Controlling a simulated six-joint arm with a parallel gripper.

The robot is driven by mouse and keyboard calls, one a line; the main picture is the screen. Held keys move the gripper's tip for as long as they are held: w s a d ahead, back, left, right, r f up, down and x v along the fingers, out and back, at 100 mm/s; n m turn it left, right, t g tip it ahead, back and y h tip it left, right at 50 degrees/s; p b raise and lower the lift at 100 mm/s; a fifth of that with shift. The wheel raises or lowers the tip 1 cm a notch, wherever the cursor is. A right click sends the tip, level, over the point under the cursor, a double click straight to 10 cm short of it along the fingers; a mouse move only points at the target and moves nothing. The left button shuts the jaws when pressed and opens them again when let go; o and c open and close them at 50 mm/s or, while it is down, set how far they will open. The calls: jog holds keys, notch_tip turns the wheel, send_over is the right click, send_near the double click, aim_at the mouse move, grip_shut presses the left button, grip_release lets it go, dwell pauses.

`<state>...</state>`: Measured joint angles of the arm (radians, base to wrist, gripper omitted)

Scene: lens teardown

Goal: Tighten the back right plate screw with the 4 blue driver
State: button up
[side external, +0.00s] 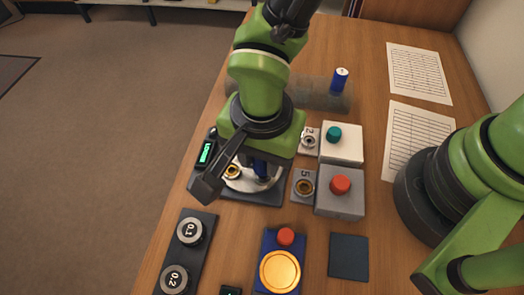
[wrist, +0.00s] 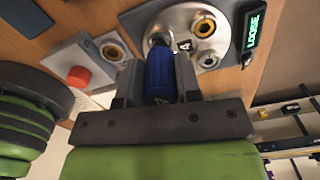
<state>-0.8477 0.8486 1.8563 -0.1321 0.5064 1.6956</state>
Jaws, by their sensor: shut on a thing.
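My gripper (wrist: 159,66) is shut on the blue driver (wrist: 160,84), whose handle sits between the two fingers. The driver (side external: 262,169) points down at the round silver plate (wrist: 181,18), with its tip end over one side of the plate. The tip and any screw under it are hidden, so I cannot tell whether they touch. A brass-ringed screw (wrist: 204,27) and a silver screw (wrist: 208,60) show on the plate, with a "4" mark between them and the driver. A display (wrist: 252,33) beside the plate reads LOOSE in green.
A grey rack (side external: 305,93) at the back holds another blue driver (side external: 340,80). Right of the plate are a white block with a teal knob (side external: 333,134) and a grey block with a red knob (side external: 340,184). A dark tray (side external: 183,255) with weights stands in front. Papers (side external: 419,73) lie at right.

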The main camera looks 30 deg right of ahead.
jog(key=m, duration=0.3)
jog(key=shift+m, duration=0.3)
jog(key=shift+m, duration=0.6)
jog(key=shift+w+m, duration=0.1)
jog(key=shift+m, duration=1.1)
jog(key=shift+m, duration=1.2)
jog(key=shift+r, duration=0.25)
